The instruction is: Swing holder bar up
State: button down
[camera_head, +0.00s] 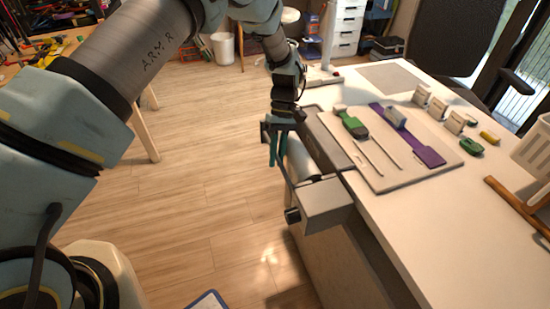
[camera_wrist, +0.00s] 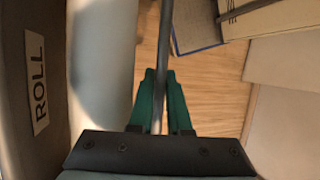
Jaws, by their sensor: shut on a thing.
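The holder bar (camera_wrist: 165,40) is a thin dark grey rod. It runs down the middle of the wrist view, between the teal fingers of my gripper (camera_wrist: 160,78). In the head view my gripper (camera_head: 278,152) points down beside the table's left edge, its fingers closed on the bar. Below them the bar (camera_head: 288,187) slopes down to a dark knob (camera_head: 292,215) on a grey bracket (camera_head: 326,205). A pale roll (camera_head: 305,160) lies along the table edge just right of the fingers; it also fills the left of the wrist view (camera_wrist: 100,60). My gripper hides the bar's upper part.
The white table (camera_head: 440,220) carries a beige board (camera_head: 390,175) with green and purple tools. A white basket (camera_head: 535,148) stands at the right. A casing marked "ROLL" (camera_wrist: 38,80) is close on the left in the wrist view. Open wooden floor (camera_head: 200,190) lies left of the table.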

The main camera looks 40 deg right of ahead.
jog(key=shift+s+f, duration=0.15)
jog(key=c, duration=1.2)
grip_release()
jog(key=o, duration=0.3)
jog(key=shift+o, duration=0.2)
